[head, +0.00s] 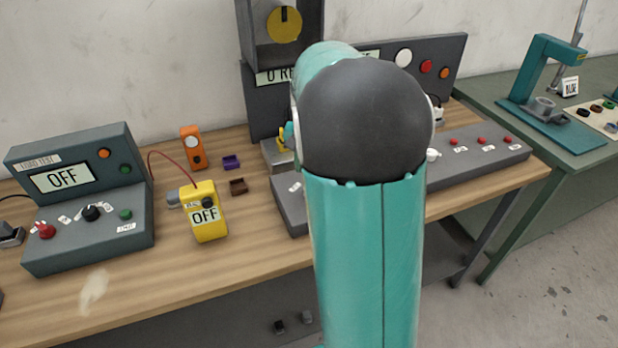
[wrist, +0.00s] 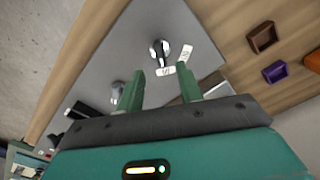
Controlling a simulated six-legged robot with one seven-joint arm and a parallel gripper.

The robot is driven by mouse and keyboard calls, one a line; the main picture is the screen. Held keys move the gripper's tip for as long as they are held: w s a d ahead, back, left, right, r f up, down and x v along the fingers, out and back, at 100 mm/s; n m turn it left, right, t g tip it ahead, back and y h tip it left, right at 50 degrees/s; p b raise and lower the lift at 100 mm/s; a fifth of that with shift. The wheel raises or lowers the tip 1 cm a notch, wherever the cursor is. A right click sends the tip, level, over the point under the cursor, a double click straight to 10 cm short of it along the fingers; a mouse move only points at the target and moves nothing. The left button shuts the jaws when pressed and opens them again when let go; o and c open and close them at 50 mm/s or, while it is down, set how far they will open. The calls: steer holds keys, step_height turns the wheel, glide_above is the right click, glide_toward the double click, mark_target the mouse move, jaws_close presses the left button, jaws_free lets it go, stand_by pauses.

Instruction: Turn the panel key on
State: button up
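The grey panel (wrist: 150,22) fills the middle of the wrist view. On it is a small dark and silvery piece (wrist: 160,50) that looks like the key in its switch, with white labels beside it. My gripper (wrist: 160,73) is open, its two green fingers apart and empty. The fingertips are just below the key in the picture; I cannot tell how high they are above it. In the head view the panel (head: 480,150) is a long sloped console with red buttons. My teal arm hides its middle, the key and my gripper there.
In the head view, a grey box reading OFF (head: 135,215), a yellow meter (head: 207,228) and an orange device (head: 192,147) are to the left. Small purple (head: 231,162) and brown (head: 238,186) trays lie on the wooden bench.

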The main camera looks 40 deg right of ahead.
step_height(320, 180, up, 7)
stand_by(0.7)
